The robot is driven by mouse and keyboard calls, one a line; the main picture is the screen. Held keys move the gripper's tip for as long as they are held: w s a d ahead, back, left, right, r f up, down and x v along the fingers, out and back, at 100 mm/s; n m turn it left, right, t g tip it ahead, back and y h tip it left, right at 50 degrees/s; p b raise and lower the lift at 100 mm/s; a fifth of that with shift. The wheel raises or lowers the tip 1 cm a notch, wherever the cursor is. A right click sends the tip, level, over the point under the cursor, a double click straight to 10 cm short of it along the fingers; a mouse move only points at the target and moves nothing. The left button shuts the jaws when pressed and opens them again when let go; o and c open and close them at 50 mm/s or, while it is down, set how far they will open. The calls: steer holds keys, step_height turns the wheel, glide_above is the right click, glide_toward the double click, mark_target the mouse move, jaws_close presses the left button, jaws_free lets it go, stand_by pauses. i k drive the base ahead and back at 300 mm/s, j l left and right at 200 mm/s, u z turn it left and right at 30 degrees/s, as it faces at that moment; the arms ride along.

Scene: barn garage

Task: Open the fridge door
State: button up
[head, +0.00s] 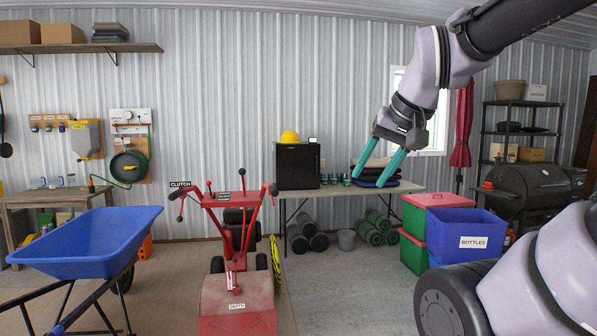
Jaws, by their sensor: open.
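A small black fridge (298,166) stands on a white folding table (335,190) against the back wall, with its door shut as far as I can see. A yellow hard hat (290,137) and a small white item sit on its top. My gripper (375,170) hangs in the air in the upper right of the head view, its teal fingers pointing down and to the left. It is open and empty, to the right of the fridge in the picture and nearer to me. I cannot make out the fridge handle.
A red tiller (232,245) stands in front of me, left of the fridge. A blue wheelbarrow (85,243) is at the left. A blue bottles bin (468,236) and red and green bins stand at the right. Concrete floor (340,290) is clear in the middle.

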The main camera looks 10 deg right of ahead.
mark_target(297, 165)
steer(key=i+z, duration=0.15)
steer(key=z, duration=0.4)
steer(key=i, duration=3.05)
steer(key=i+l, duration=0.1)
steer(key=i, duration=2.9)
